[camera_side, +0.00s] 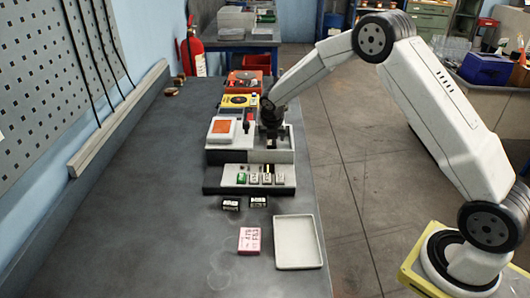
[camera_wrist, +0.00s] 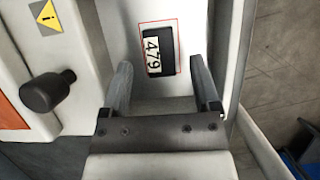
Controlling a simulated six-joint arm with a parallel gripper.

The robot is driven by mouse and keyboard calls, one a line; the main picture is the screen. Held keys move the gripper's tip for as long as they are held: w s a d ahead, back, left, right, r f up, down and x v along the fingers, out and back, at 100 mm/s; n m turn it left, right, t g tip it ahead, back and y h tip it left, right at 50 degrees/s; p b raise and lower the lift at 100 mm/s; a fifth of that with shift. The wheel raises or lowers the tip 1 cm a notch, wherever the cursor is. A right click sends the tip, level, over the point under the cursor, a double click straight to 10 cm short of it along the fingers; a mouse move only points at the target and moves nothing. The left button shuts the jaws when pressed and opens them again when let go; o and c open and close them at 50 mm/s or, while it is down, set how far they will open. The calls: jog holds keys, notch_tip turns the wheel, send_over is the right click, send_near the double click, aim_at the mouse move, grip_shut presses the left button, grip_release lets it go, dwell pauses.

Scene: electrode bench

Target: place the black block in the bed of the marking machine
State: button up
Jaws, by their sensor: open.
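The black block (camera_wrist: 167,47) with a white label reading 479 lies flat inside a thin red outline on the pale bed (camera_wrist: 205,28) of the marking machine in the wrist view. My gripper (camera_wrist: 161,68) is open, with one finger on each side of the bed and the block between and just beyond the fingertips. The fingers do not touch the block. In the side view, my gripper (camera_side: 270,133) is low over the bed of the marking machine (camera_side: 222,156), and the block there is small and partly hidden.
A black knob (camera_wrist: 47,92) stands left of the bed. The bench's left side is clear.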

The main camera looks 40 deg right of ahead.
jog(key=v, duration=0.9)
jog(key=shift+r, duration=0.3)
jog(key=shift+s+a, duration=0.15)
jog(key=s+a+f+m+y, duration=0.1)
jog(key=s+a+m, duration=0.2)
jog(key=s+m, duration=1)
jog(key=s+a+f+m+y, duration=0.2)
jog(key=s+a+m, duration=0.2)
jog(key=s+m, duration=0.9)
jog(key=shift+a+f+m+g, duration=0.15)
jog(key=shift+a+m+g, duration=0.15)
jog(key=shift+m, duration=0.2)
